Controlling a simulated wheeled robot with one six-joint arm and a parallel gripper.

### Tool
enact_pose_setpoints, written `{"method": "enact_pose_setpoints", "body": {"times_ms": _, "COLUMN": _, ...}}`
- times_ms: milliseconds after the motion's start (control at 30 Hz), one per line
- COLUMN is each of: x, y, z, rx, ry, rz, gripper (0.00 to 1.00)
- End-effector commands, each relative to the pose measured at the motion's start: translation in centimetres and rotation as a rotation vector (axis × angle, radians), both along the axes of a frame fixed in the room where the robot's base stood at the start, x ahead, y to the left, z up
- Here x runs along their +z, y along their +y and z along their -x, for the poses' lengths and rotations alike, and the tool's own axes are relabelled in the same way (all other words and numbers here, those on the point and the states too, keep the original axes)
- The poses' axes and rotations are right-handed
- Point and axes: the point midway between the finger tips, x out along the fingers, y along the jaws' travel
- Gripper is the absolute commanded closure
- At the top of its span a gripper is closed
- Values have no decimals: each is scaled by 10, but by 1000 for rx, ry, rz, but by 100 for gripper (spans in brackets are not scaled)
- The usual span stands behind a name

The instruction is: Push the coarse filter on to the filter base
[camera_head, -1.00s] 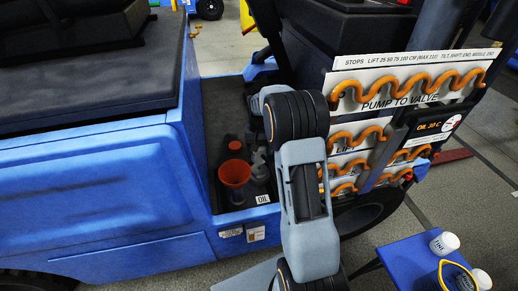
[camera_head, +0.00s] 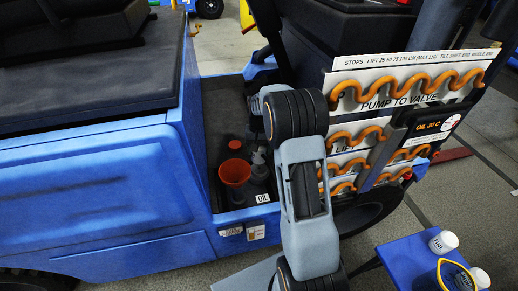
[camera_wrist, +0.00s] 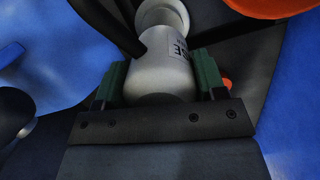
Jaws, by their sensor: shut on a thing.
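In the wrist view my gripper (camera_wrist: 160,78) has its green-padded fingers on both sides of a silver-grey cylinder, the coarse filter (camera_wrist: 162,62), and is shut on it. Only the end of its label, "SE", shows. A silver rounded part (camera_wrist: 163,12) lies at the far end of the cylinder; I cannot tell whether it is the filter's own end or the filter base. In the head view my arm hides most of the gripper. Grey parts (camera_head: 259,172) stand in the dark bay beside the orange funnel; which is the filter base is unclear.
The orange funnel (camera_head: 235,173) stands close left of the grey parts, with a red cap (camera_head: 235,145) behind it. The blue bay wall and an OIL label (camera_head: 263,198) lie in front. Orange hoses (camera_head: 410,84) line the panel at right. A blue table (camera_head: 400,262) holds white containers (camera_head: 443,242).

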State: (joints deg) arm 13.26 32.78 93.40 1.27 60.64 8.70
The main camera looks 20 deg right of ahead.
Motion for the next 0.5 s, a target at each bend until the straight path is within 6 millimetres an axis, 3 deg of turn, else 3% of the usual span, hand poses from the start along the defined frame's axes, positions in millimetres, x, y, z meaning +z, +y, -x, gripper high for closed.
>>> {"method": "enact_pose_setpoints", "body": {"times_ms": 500, "x": -22, "y": 0, "z": 0, "rx": 0, "ry": 0, "rz": 0, "gripper": 68}}
